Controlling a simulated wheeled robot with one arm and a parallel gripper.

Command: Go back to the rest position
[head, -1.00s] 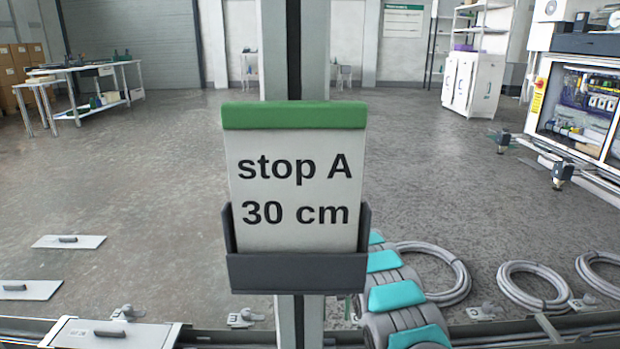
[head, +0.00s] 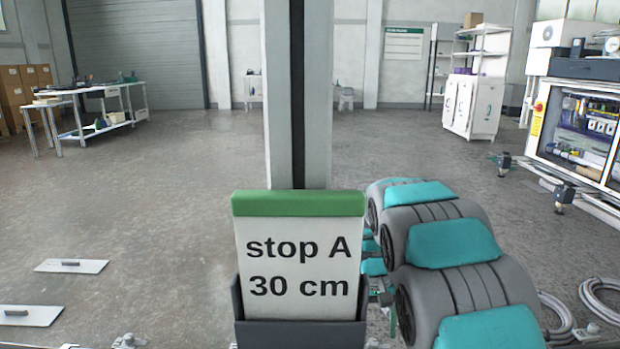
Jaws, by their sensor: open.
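My arm (head: 465,285), grey with teal covers, rises at the lower right of the head view, right of a sign. My gripper is not visible in this view; the end of the arm is hidden or out of the picture. The sign (head: 300,265) reads "stop A 30 cm" and has a green top edge. It stands in a dark holder (head: 300,333) in front of a pale upright post (head: 278,100) with a dark slot. The arm covers the floor behind it, and I cannot tell its distance from the post.
Open grey floor (head: 180,200) lies beyond. Two flat plates with handles (head: 71,266) (head: 28,315) lie at the left. A workbench (head: 95,115) stands at the back left. An open electrical cabinet (head: 580,125) and coiled hoses (head: 600,300) are at the right.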

